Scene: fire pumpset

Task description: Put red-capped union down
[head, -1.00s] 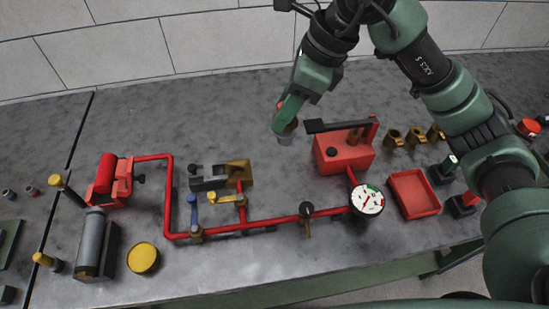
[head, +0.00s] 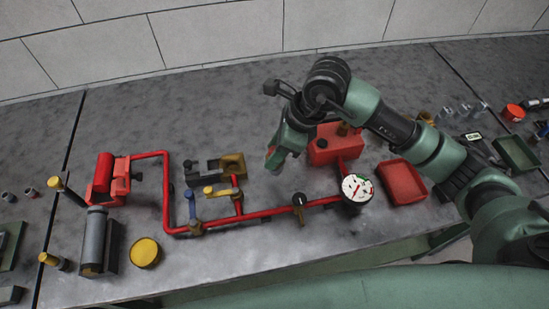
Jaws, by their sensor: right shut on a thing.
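My right gripper (head: 276,162) is shut, fingers pointing down, over the bench between the yellow-and-black block and the red pump box. A small reddish patch (head: 271,151) shows at its fingertips; it fits the red-capped union, which the gripper mostly hides. I cannot tell whether the held union touches the bench. My left gripper is not in view.
The red pipe run (head: 270,213) with its gauge (head: 357,188) lies in front of the gripper. The red pump box (head: 322,148) is close on the right, the yellow-and-black block (head: 232,163) on the left. A red tray (head: 401,181) stands further right. Bare bench lies behind.

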